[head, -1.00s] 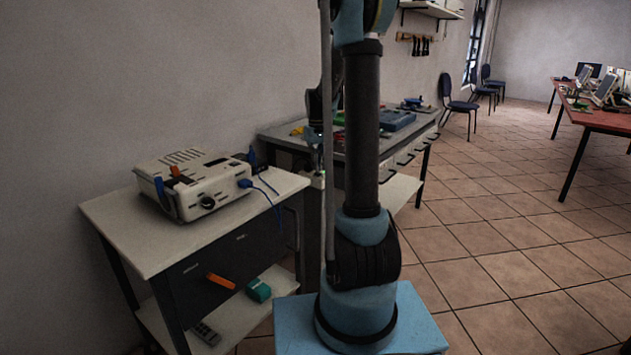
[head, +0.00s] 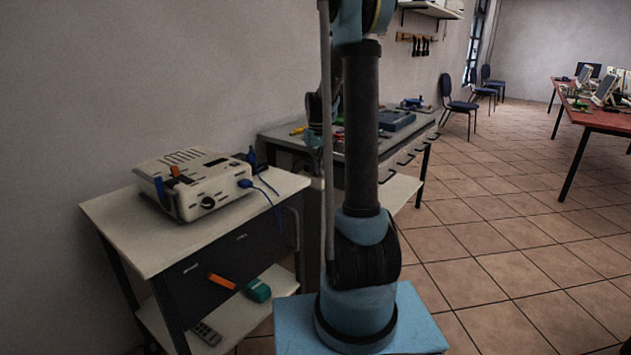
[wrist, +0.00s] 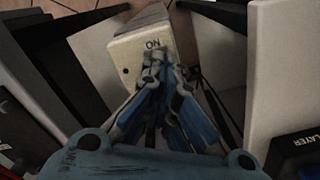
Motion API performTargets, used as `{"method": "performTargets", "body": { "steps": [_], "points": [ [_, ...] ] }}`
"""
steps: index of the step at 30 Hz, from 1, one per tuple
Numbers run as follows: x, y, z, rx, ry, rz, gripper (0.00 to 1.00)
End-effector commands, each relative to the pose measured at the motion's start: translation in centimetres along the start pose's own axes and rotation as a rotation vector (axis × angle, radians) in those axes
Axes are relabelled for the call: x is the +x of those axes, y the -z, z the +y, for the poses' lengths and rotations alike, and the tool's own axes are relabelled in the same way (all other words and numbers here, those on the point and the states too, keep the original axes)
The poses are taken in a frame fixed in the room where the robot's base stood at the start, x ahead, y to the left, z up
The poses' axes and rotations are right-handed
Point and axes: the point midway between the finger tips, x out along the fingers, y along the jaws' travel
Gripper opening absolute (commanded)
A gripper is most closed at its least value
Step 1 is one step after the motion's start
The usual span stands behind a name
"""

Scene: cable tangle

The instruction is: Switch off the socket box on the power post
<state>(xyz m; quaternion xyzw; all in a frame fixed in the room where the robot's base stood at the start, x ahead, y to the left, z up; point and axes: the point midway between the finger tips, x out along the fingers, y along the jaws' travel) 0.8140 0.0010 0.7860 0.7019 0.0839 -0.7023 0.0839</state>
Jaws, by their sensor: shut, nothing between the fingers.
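The socket box (wrist: 125,58) shows in the wrist view as a pale block with a dark "ON" label on its top face and a small dark dot at its left. My gripper (wrist: 160,60) is shut and empty, its blue and grey fingertips just below the label, over the box face. I cannot tell whether they touch it. The fingers cover part of the face, and no switch shows clearly. In the head view the power post (head: 316,184) stands between the two benches, mostly hidden behind my arm.
A white bench (head: 105,212) on the left carries a beige device (head: 190,180) with a blue plug and cable (head: 262,188). A grey workbench (head: 355,148) with tools stands behind my arm. In the wrist view, pale furniture flanks the box closely. The tiled floor (head: 510,250) at right is open.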

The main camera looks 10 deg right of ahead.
Motion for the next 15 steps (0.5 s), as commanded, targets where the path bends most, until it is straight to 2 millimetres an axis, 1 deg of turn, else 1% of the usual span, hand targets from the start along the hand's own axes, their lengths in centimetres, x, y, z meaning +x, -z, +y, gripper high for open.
{"method": "performTargets", "body": {
  "steps": [5,15],
  "points": [
    [-0.3,0.0,0.0,0.000,0.000,0.000,0.00],
    [-2.5,0.0,0.0,0.000,0.000,0.000,0.00]
  ]
}}
